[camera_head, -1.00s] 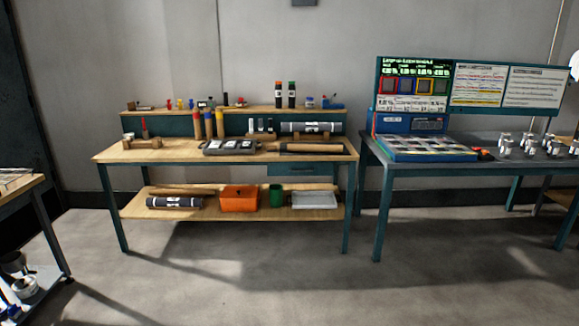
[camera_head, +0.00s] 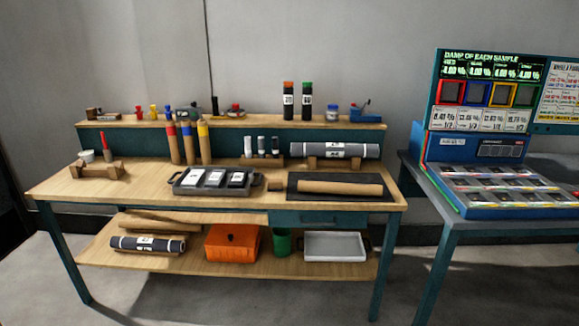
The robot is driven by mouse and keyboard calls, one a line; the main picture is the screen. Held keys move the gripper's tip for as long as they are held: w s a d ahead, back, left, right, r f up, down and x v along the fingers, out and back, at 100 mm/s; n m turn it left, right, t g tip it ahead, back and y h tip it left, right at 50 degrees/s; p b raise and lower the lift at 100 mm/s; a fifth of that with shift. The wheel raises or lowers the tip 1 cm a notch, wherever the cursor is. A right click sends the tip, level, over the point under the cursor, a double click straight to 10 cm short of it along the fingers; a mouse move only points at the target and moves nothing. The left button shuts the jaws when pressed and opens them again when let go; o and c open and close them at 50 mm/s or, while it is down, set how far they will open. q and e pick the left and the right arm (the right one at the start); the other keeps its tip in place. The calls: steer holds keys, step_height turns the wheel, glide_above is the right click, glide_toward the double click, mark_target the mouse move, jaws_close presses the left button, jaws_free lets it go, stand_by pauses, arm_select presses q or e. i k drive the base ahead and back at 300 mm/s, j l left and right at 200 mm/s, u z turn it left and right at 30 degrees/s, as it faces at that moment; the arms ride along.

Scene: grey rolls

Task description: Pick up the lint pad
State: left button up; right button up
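I cannot tell for sure which item is the lint pad. The grey tray holds several white-labelled pieces. A brown roll (camera_head: 340,187) lies on the dark mat. Neither of my grippers is in view.
Three brown tubes (camera_head: 188,143) with coloured tops stand behind the tray. A grey roll (camera_head: 335,150) rests on a wooden stand. The lower shelf holds an orange box (camera_head: 232,243), a green cup (camera_head: 282,240) and a white tray (camera_head: 335,246). A sample table (camera_head: 445,210) stands at the right.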

mark_target(274, 185)
steer(key=i, duration=1.05)
steer(key=i+l+u, duration=0.15)
steer(key=i, duration=0.9)
